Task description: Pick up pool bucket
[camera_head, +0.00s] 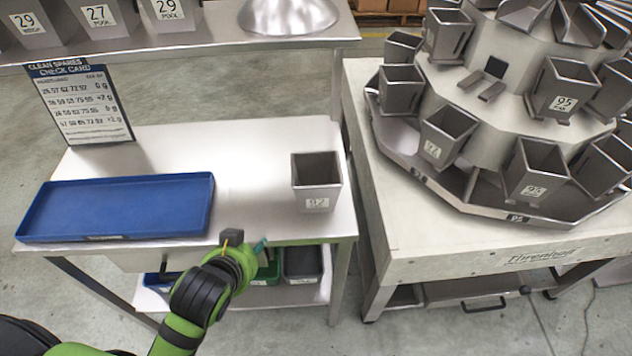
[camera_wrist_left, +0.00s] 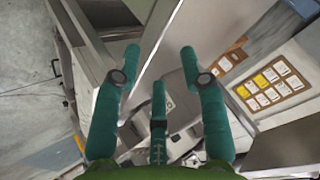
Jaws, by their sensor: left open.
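A grey metal bucket (camera_head: 317,182) labelled 92 stands upright on the right end of the steel table; the small word under its number is too small to read. On the shelf at the back left stand more grey buckets, one labelled 27 POOL (camera_head: 100,17) and one labelled 29 POOL (camera_head: 170,14). My left gripper (camera_head: 260,246) is at the table's front edge, left of and nearer than the 92 bucket, apart from it. The left wrist view shows its teal fingers (camera_wrist_left: 160,72) spread open with nothing held. My right gripper is not in view.
A blue tray (camera_head: 118,208) lies on the table's left side, with a check card (camera_head: 80,103) standing behind it. A round weigher (camera_head: 500,110) with several buckets stands on the bench (camera_head: 430,245) at right. The table between tray and 92 bucket is clear.

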